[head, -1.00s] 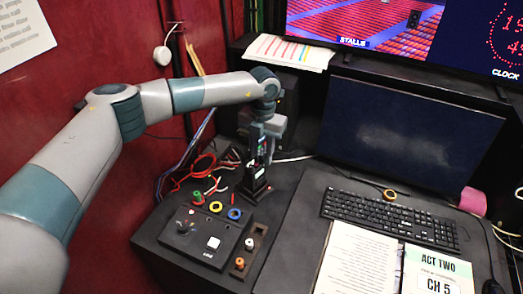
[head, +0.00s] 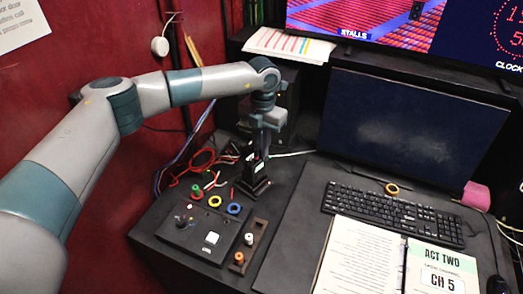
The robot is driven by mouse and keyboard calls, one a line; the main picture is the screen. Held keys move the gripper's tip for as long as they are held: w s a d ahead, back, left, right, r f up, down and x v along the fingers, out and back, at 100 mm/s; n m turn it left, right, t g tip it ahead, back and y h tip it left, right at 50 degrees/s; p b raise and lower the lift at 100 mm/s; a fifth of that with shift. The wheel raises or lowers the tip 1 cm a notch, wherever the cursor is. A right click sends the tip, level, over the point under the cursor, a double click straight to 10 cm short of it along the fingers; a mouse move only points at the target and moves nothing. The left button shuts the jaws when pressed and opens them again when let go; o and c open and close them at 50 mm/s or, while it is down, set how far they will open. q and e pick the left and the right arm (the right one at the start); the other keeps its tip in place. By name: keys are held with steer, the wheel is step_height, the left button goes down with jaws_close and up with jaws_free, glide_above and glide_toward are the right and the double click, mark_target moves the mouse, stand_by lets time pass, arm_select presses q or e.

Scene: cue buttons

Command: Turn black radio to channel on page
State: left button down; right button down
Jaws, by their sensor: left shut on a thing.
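The black radio (head: 256,168) stands upright on the dark desk, behind the button panel. My left gripper (head: 262,150) comes down over it from above and is shut on its upper part. The gripper hides the radio's top and most of its front, so I cannot read its channel. The page (head: 441,262) lies in an open binder at the lower right and reads "ACT TWO" and "CH 5". My right gripper is not in view.
A button panel (head: 190,240) with green, yellow and blue ringed buttons sits in front of the radio. Red and white cables (head: 205,160) lie to its left. A keyboard (head: 390,212) and dark monitor (head: 410,130) stand to the right.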

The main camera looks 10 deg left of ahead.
arm_select(q)
steer(key=m+b, duration=0.1)
steer(key=b, duration=0.1)
steer(key=m+b, duration=0.3)
steer(key=b, duration=0.1)
steer(key=shift+f+m+b, duration=0.3)
steer(key=shift+b, duration=0.05)
steer(key=shift+r+m+b, duration=0.3)
steer(key=shift+m+b, duration=0.8)
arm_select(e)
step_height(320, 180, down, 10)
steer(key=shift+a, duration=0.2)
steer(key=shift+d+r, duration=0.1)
arm_select(q)
steer(key=c, duration=1.8)
jaws_free()
steer(key=shift+o, duration=0.2)
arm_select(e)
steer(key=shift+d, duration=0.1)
arm_select(q)
steer(key=shift+r, duration=0.1)
